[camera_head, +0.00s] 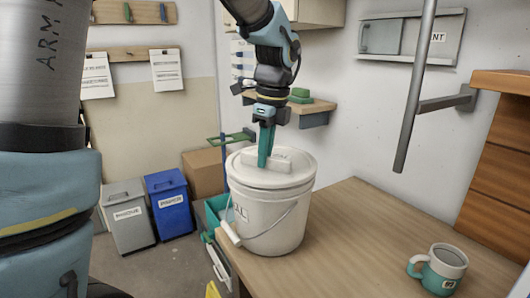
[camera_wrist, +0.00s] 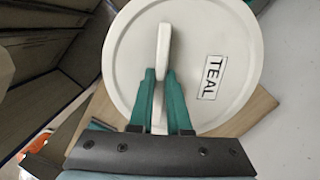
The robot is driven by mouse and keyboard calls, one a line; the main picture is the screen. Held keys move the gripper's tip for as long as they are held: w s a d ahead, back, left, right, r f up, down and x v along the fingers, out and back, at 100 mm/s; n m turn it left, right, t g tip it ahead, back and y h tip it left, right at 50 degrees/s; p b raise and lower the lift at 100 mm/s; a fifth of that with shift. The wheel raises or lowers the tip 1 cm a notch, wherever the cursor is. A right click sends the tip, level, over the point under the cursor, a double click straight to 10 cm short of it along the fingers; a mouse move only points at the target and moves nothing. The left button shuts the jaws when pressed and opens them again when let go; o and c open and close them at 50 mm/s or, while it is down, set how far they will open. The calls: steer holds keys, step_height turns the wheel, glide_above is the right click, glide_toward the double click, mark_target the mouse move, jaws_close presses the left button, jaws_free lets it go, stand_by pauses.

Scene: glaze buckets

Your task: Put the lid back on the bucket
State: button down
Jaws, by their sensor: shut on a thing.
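A white bucket (camera_head: 272,218) with a wire handle stands on the wooden table near its left corner. Its white lid (camera_head: 262,178) lies over the bucket's top, and in the wrist view the lid (camera_wrist: 130,68) carries a label reading TEAL. My gripper (camera_head: 266,158) points down from above and is shut on the lid's raised grip. In the wrist view the teal fingers of my gripper (camera_wrist: 159,90) close on both sides of that grip. The lid looks level on the rim; I cannot tell whether it is fully seated.
A teal and white mug (camera_head: 440,270) stands at the table's front right. The wooden tabletop (camera_head: 350,230) between is clear. A grey vertical pole (camera_head: 415,90) hangs at the upper right. A small shelf (camera_head: 310,107) is behind my arm, and bins (camera_head: 168,205) stand on the floor at left.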

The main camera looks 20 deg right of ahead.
stand_by(0.3)
steer(key=shift+c, duration=1.6)
jaws_free()
steer(key=shift+r, duration=0.1)
steer(key=shift+r+p, duration=3.4)
steer(key=shift+r, duration=0.05)
jaws_close()
